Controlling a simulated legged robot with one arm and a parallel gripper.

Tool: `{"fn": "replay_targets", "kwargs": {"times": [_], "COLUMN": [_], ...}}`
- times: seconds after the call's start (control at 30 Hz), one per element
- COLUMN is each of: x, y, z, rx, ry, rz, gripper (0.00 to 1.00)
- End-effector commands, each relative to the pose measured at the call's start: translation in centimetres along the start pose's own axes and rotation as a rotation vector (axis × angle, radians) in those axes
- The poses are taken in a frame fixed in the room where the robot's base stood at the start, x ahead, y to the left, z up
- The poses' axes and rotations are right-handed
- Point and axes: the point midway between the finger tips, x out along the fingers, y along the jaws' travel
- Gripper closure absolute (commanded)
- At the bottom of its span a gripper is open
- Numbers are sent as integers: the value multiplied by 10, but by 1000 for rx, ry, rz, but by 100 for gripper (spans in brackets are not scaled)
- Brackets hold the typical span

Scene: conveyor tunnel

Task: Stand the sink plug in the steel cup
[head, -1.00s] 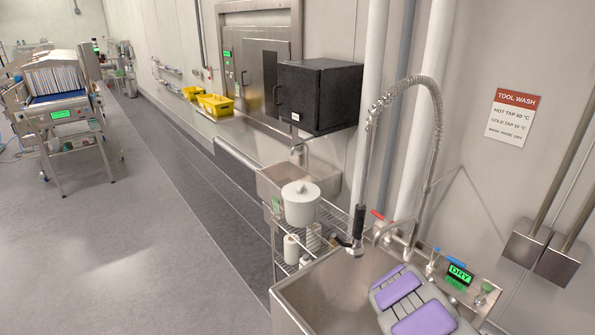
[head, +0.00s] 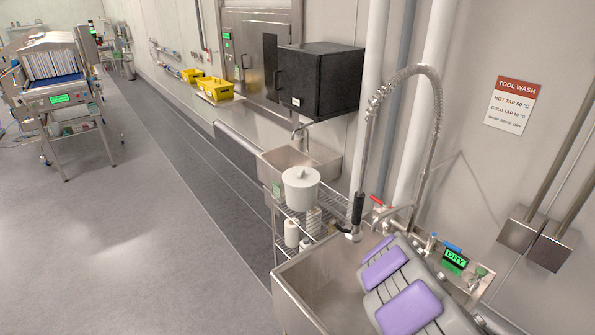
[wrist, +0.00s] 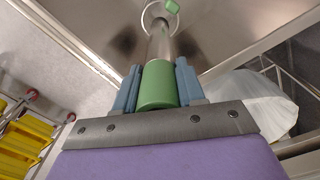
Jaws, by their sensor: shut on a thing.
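In the wrist view my gripper (wrist: 159,88) has its two blue fingers closed on a green cylinder (wrist: 158,86), which looks like the grip of the sink plug. A steel tube (wrist: 160,42) runs on from the green part, away from the camera. The tube's far end overlaps a pale round ring (wrist: 153,10) on a steel surface. I cannot tell whether this ring is the steel cup or a drain, or whether the tube is inside it. A small green block (wrist: 172,6) shows by the ring. In the head view my arm hides the gripper and plug.
The steel sink (head: 318,285) is below my arm. A hose tap (head: 357,212) stands at its back, with a DRY display (head: 454,259) and a small green-topped item (head: 479,273) on the ledge. A white pot (head: 301,188) stands on a wire rack left of the sink. Open floor lies left.

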Motion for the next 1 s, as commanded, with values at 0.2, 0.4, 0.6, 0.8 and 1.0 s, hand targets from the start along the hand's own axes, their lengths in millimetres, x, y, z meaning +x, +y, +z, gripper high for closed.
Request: {"fn": "replay_targets", "kwargs": {"times": [0.2, 0.4, 0.6, 0.8, 1.0], "x": [39, 75, 112, 149, 184], "y": [0, 0, 0, 0, 0], "z": [0, 0, -1, 0, 1], "rx": [1, 1, 1, 1, 1], "ry": [-1, -1, 1, -1, -2], "rz": [2, 2, 3, 2, 2], "gripper": [100, 100, 100, 100, 100]}}
